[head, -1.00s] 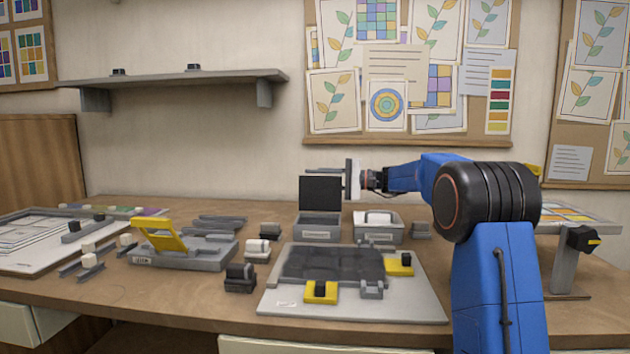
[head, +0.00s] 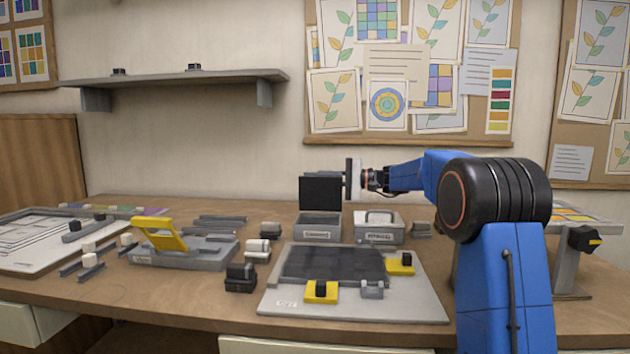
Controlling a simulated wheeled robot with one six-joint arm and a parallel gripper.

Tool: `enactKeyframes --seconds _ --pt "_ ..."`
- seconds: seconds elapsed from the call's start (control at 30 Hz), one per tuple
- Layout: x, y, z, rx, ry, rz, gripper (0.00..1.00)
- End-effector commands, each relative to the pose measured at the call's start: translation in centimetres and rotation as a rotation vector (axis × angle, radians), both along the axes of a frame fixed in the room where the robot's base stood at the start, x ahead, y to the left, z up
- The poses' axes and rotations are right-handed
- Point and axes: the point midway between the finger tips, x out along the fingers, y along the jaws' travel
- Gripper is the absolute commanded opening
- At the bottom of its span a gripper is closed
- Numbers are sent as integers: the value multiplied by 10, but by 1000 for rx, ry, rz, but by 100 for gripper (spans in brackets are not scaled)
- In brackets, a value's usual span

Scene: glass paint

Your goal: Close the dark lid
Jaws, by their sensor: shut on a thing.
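The dark lid (head: 320,194) stands upright, open, at the back of a grey box (head: 317,231) near the middle of the table. My gripper (head: 318,173) comes in from the right, with its fingers along the lid's upper edge. It is shut on the dark lid. Most of the fingers' length and the exact contact are hidden behind the lid or too small to see.
A second grey box (head: 378,232) with a pale top stands just right. In front is a board with a dark panel (head: 335,264) and yellow clamps. A fixture with a yellow lever (head: 160,233) stands left. My arm covers the right side.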

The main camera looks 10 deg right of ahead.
Motion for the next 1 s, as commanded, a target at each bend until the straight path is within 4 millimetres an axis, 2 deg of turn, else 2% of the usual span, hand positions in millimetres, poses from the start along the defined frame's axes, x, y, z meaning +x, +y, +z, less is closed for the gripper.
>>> enactKeyframes --seconds 0.4,0.7,0.93,1.0 --pt "-41 13 6 -117 -369 1 0" --pt "-68 22 -2 -115 -363 1 0" --pt "-81 26 -8 -159 -502 2 0" --pt "-85 27 -10 -158 -497 2 0"
